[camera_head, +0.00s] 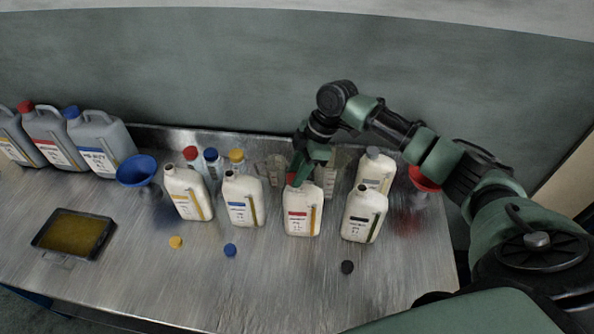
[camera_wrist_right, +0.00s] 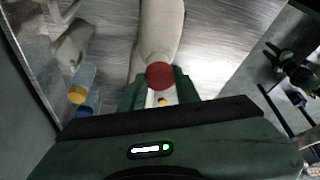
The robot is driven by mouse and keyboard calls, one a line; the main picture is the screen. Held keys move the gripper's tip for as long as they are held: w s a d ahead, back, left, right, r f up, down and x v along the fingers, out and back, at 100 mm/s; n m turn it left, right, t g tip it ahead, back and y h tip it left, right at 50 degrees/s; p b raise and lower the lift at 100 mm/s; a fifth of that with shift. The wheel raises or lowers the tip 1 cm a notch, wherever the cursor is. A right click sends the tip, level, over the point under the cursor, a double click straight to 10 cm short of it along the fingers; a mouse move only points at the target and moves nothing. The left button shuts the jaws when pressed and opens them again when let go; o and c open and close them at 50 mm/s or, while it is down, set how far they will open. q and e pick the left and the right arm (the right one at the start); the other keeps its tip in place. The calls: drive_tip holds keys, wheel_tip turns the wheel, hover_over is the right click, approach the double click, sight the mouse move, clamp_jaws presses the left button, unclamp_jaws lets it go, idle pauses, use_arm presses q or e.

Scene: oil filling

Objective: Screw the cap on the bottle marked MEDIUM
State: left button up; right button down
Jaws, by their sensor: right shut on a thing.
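A row of white bottles stands on the metal table. The bottle with the red label (camera_head: 302,214) stands right of the bottle with the blue label (camera_head: 243,204). My right gripper (camera_head: 294,180) reaches down to the top of the red-labelled bottle. In the right wrist view, the gripper (camera_wrist_right: 160,88) is shut on a red cap (camera_wrist_right: 160,75), which sits at the neck of a white bottle (camera_wrist_right: 160,30). Whether the cap is threaded on cannot be told. The label words are too small to read. My left gripper is not in view.
Loose yellow (camera_head: 176,242), blue (camera_head: 230,250) and black (camera_head: 347,267) caps lie in front. Open bottles with yellow (camera_head: 186,195) and dark (camera_head: 363,215) labels stand either side. A blue funnel (camera_head: 138,170), red funnel (camera_head: 424,180) and oil tray (camera_head: 98,243) are further out. The front middle is clear.

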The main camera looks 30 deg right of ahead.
drive_tip(key=shift+f, duration=0.75)
idle(0.4)
drive_tip(key=c, duration=0.9)
unclamp_jaws()
drive_tip(key=shift+c, duration=0.2)
drive_tip(key=b+v, duration=0.3)
drive_tip(key=v, duration=0.4)
drive_tip(key=shift+r, duration=0.35)
